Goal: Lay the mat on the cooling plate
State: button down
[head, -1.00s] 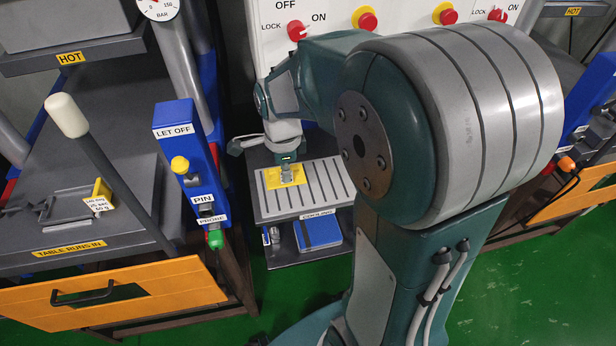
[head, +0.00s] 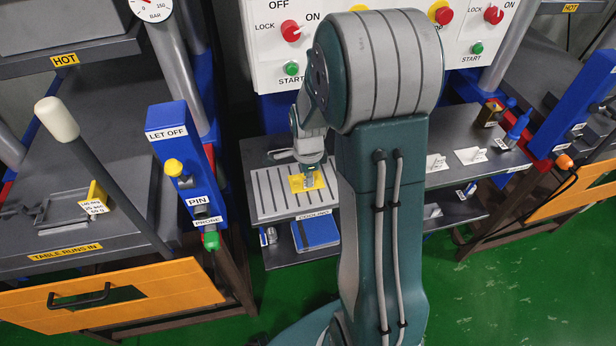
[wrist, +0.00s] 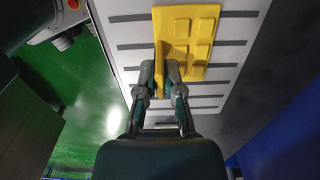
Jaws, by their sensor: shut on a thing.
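The yellow mat (head: 309,183) has raised square blocks on its face and an upright tab. It is over the slotted grey cooling plate (head: 268,202), near the plate's middle in the head view. My gripper (head: 311,170) is above it, pointing down. In the wrist view my gripper (wrist: 167,80) is shut on the tab of the yellow mat (wrist: 190,24). The striped cooling plate (wrist: 130,12) spreads beneath and around the mat. Whether the mat touches the plate or hangs just above it, I cannot tell.
A blue book-like item (head: 317,233) lies on the shelf below. The blue LET OFF post (head: 180,150) stands left of the plate. A white control panel (head: 270,60) rises behind. Small white cards and bottles sit on the shelf at right.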

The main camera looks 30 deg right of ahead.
jog(key=c, duration=0.8)
grip_release()
jog(key=shift+a, duration=0.15)
notch_tip(320, 180, up, 11)
jog(key=shift+s+a+r+n+t, duration=0.95)
jog(key=shift+s+a+r+n, duration=1)
jog(key=shift+s+n, duration=1.25)
jog(key=shift+s+a+r+n+t, duration=0.9)
jog(key=shift+s+a+r+n, duration=1.3)
jog(key=shift+n, duration=1.65)
jog(key=shift+s+a+r+n+t, duration=0.95)
jog(key=shift+s+a+r+n, duration=0.8)
jog(key=shift+s+n, duration=1.55)
jog(key=shift+w+n, duration=0.25)
jog(key=shift+w, duration=0.1)
